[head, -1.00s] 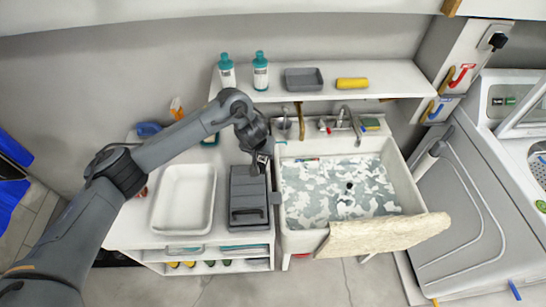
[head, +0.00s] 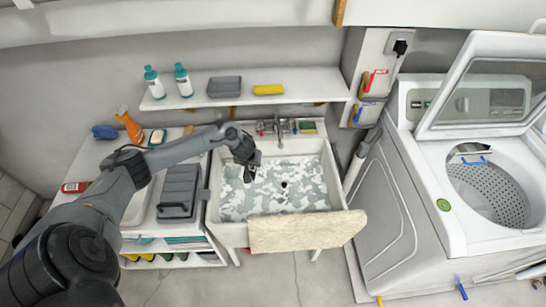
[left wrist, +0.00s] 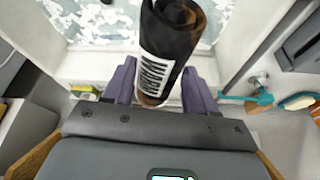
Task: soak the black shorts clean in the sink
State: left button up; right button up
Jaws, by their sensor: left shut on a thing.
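The sink (head: 228,236) has white, patchy foam on bluish water (head: 300,200), and a small dark round spot shows in its middle. My left gripper (head: 249,172) is over the left back part of the sink, below the tap (head: 278,127). In the left wrist view its two purple fingers (left wrist: 160,97) are shut on a rolled black thing with a white striped patch, apparently the black shorts (left wrist: 166,40). The far end of the roll lies over the foamy water in that view; whether it touches the water I cannot tell. My right gripper is not in view.
A beige towel (head: 308,231) hangs over the sink's front rim. A shut dark grey box (head: 180,188) stands left of the sink. A shelf (head: 225,99) with bottles is above. An open-lidded washer (head: 460,235) stands to the right.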

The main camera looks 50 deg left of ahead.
pick_arm(q)
jog(key=shift+s+a+f+b, duration=0.15)
jog(key=shift+s+f+b, duration=0.45)
jog(key=shift+f+b, duration=4.05)
jog(key=shift+s+a+f+b, duration=0.15)
jog(key=shift+s+f+b, duration=0.5)
jog(key=shift+f+b, duration=4.05)
jog(key=shift+s+a+f+b, duration=0.15)
jog(key=shift+s+f+b, duration=0.45)
jog(key=shift+f+b, duration=4.05)
pick_arm(e)
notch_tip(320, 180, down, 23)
jog(key=p, duration=0.5)
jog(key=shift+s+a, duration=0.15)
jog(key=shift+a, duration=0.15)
pick_arm(q)
notch_tip(320, 180, down, 5)
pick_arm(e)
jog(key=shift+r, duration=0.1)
pick_arm(q)
jog(key=o, duration=1.2)
jog(key=shift+r, duration=0.1)
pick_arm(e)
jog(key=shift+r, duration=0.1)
